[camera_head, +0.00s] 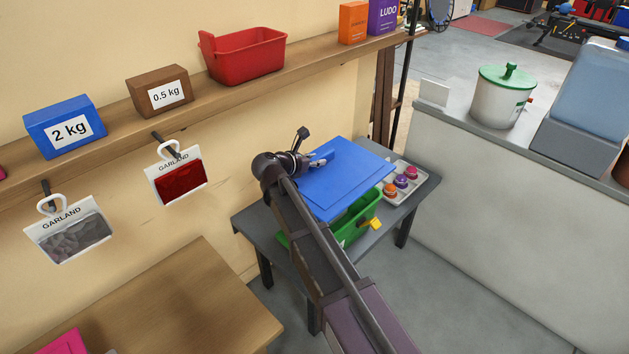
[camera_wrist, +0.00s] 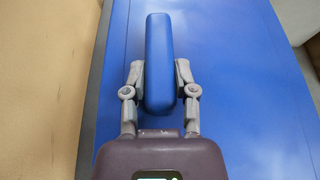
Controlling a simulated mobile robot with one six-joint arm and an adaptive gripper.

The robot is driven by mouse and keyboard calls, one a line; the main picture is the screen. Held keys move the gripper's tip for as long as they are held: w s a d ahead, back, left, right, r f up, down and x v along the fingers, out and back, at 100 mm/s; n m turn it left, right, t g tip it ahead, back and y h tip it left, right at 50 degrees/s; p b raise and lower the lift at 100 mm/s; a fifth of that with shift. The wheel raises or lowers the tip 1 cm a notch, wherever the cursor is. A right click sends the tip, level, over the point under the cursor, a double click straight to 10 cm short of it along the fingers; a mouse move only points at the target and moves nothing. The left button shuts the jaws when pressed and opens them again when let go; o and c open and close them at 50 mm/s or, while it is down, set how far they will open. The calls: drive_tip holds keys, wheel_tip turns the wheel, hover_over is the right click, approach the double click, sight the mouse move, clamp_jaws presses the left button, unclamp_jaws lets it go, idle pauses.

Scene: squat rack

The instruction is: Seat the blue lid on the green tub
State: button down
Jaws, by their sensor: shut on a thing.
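The blue lid (camera_head: 352,176) is a wide flat panel above the green tub, in the head view. It also fills most of the wrist view (camera_wrist: 245,80). My gripper (camera_wrist: 160,85) is shut on the lid's raised blue handle, one finger on each side. In the head view my gripper (camera_head: 316,160) is at the lid's upper left. The green tub (camera_head: 352,224) stands on a small grey table, and the lid hides most of its top. The lid looks turned relative to the tub; I cannot tell whether they touch.
The grey table (camera_head: 425,184) also bears a white tray (camera_head: 410,193) with several coloured round things, right of the tub. The wall and a wooden shelf (camera_head: 210,92) with boxes are at the left.

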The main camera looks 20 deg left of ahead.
drive_tip(key=shift+w+a+f+b, duration=0.2)
drive_tip(key=shift+w+f+b, duration=0.1)
drive_tip(key=shift+f+b, duration=0.45)
drive_tip(key=shift+w+a+f+b, duration=0.25)
drive_tip(key=shift+f+b, duration=0.3)
drive_tip(key=shift+f, duration=0.4)
drive_tip(key=shift+w+a+f+b, duration=0.15)
drive_tip(key=shift+w+f+b, duration=0.15)
drive_tip(key=shift+f+b, duration=0.45)
drive_tip(key=shift+f, duration=0.15)
drive_tip(key=shift+f+b, duration=1.85)
drive_tip(key=shift+f, duration=0.05)
drive_tip(key=shift+f+b, duration=1.45)
idle(2.0)
